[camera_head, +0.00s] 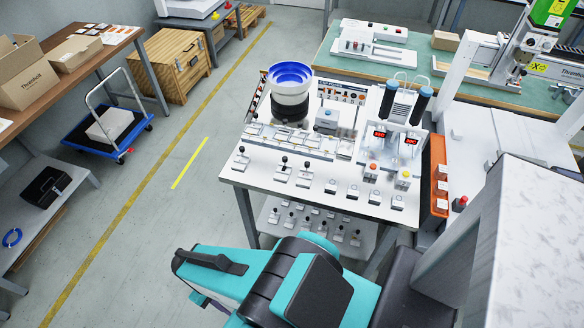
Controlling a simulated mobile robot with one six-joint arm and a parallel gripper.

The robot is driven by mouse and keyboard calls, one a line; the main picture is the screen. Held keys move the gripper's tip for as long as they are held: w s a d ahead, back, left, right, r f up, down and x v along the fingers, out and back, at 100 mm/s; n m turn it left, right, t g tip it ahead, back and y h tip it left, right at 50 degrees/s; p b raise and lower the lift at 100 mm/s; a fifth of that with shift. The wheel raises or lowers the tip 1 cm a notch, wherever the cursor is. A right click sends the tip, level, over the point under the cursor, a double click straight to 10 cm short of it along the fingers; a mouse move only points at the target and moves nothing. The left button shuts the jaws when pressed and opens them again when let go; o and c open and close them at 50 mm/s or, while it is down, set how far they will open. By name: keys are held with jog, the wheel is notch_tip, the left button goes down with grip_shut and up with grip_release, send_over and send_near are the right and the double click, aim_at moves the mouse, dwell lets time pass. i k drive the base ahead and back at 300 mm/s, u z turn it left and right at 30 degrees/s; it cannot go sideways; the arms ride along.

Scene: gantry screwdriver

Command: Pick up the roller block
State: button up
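Several small grey blocks stand in a row along the front of the white workbench (262,183). Those at the left, such as this block (241,163) and its neighbour (282,173), carry dark upright knobs. Those at the right, such as this flat block (376,198), are low and lack knobs. They are too small for me to tell which is the roller block. My teal and black arm fills the bottom middle, in front of the bench and apart from the row. I cannot make out my gripper's fingers in this view.
Behind the row stand a blue-topped bowl feeder (290,85) and two dark cylindrical tools (388,98) on a stand. An orange panel (438,172) edges the bench's right side. More small parts lie on a lower shelf (285,240).

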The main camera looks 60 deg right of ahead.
aim_at(283, 170)
jog(key=z, duration=4.5)
jog(key=i, duration=0.1)
jog(key=u, duration=3.2)
jog(key=k, duration=0.8)
jog(key=z, duration=0.25)
jog(key=i, duration=0.5)
